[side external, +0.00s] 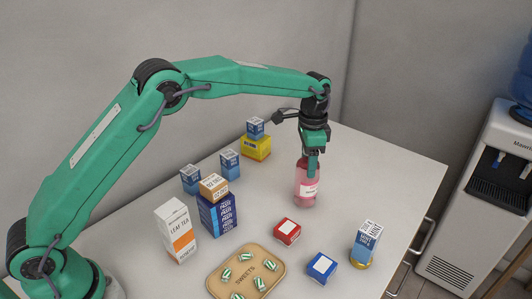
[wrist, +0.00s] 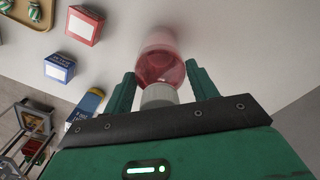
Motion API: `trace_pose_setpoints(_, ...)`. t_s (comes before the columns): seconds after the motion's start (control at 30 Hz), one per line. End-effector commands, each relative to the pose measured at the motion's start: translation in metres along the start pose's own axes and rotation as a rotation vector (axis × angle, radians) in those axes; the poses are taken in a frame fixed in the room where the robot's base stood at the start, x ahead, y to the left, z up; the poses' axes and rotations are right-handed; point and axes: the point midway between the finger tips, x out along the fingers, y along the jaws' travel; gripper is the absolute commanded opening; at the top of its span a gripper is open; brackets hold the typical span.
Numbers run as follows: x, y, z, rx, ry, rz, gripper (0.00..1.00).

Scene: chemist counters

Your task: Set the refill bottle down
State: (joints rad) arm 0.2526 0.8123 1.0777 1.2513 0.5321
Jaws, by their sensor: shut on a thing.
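The refill bottle (side external: 306,187) is pink and see-through with a white label, and it is upright at the right-centre of the white counter. My gripper (side external: 312,165) is above it with its fingers shut around the upper part of the bottle. In the wrist view my gripper (wrist: 158,90) has one finger on each side of the bottle (wrist: 160,66), whose pale cap points towards the camera. The bottle's base is at or close to the counter top; I cannot tell whether it touches.
A red box (side external: 288,231) and a blue box (side external: 321,267) are in front of the bottle. A blue-and-white box on a yellow item (side external: 367,243) stands right. A sweets tray (side external: 214,285), leaf tea carton (side external: 176,231) and several stacked boxes lie left. Counter right of the bottle (side external: 390,175) is clear.

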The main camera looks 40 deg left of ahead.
Motion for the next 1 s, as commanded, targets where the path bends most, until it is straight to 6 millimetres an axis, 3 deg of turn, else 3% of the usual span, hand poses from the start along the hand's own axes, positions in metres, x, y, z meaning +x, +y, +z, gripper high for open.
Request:
trace_pose_setpoints(0.37,0.0017,-0.0002,-0.0003,0.0,0.002,-0.001,0.0)
trace_pose_setpoints(0.4,0.0029,0.0001,0.0001,0.0,-0.001,0.0,0.66)
trace_pose_setpoints(0.47,0.0029,0.0001,0.0001,0.0,-0.001,0.0,0.78)
trace_pose_setpoints(1.0,-0.0067,-0.0002,-0.0003,0.0,0.001,-0.001,0.8)
